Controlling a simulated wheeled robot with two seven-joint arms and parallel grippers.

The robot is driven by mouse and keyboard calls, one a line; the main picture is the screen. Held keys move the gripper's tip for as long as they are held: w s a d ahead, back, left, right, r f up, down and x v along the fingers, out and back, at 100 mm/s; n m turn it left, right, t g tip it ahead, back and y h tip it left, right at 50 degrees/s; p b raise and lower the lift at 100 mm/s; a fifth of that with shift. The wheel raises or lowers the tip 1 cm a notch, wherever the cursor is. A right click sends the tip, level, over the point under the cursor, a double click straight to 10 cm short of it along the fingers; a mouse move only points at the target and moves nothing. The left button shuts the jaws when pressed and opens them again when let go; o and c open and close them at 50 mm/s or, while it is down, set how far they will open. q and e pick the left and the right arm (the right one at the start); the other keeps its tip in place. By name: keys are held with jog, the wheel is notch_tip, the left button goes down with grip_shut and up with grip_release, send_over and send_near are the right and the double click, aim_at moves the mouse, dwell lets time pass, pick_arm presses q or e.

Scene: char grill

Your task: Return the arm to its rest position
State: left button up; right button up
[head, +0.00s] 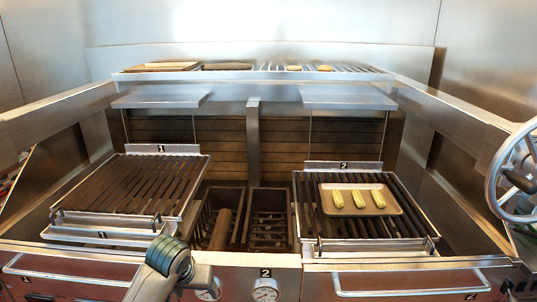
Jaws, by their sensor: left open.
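My right gripper is out of the picture.
The left grate (130,187) is bare. A tan tray (387,190) with three corn cobs (359,199) lies on the right grate (310,215). The upper rack (250,75) carries more food and trays. A wheel (515,172) stands at the right edge.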

pick_arm(q)
jog(key=s+a+f+g+b, duration=0.1)
jog(key=s+f+b, duration=0.1)
jog(key=f, duration=1.4)
jog(key=s+a+f+b, duration=0.1)
jog(key=s+f+b, duration=0.1)
jog(key=f, duration=1.4)
jog(key=s+a+f+b, duration=0.2)
jog(key=s+f, duration=0.6)
jog(key=f, duration=0.6)
jog(key=s+a+f+g+b, duration=0.1)
jog(key=s+a+f+b, duration=0.15)
jog(key=s+f, duration=1.6)
jog(key=s+f+m+b, duration=0.1)
jog(key=s+f, duration=0.2)
jog(key=s, duration=0.9)
jog(key=s+f+m+g+b, duration=0.1)
jog(key=s+f, duration=0.3)
jog(key=s, duration=0.8)
jog(key=shift+s+b, duration=0.3)
